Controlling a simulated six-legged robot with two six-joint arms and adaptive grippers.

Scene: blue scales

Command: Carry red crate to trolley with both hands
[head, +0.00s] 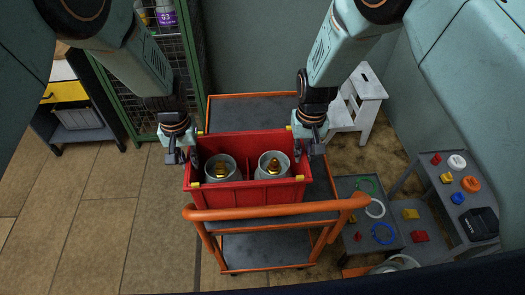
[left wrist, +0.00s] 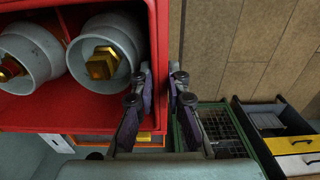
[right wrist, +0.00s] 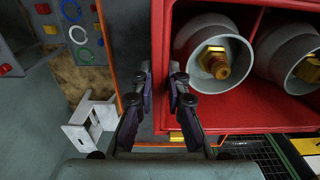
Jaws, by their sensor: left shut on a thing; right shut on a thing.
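The red crate (head: 250,196) with yellow corner pieces is over the trolley, behind its orange push handle (head: 275,211). It holds two grey gas cylinders with brass valves, the left (head: 222,170) and the right (head: 273,165). The trolley (head: 250,107) has grey decks and an orange frame. I cannot tell whether the crate rests on its deck. My left gripper (head: 186,157) is shut on the crate's left wall, which also shows in the left wrist view (left wrist: 100,115). My right gripper (head: 308,145) is shut on the crate's right wall, seen in the right wrist view (right wrist: 230,112).
A green mesh cage (head: 150,75) stands behind left, with a black and yellow cabinet (head: 70,105) beside it. A white step stool (head: 358,105) is behind right. Low grey tables (head: 375,215) with coloured rings and blocks stand at right. Wooden floor (head: 90,220) is clear at left.

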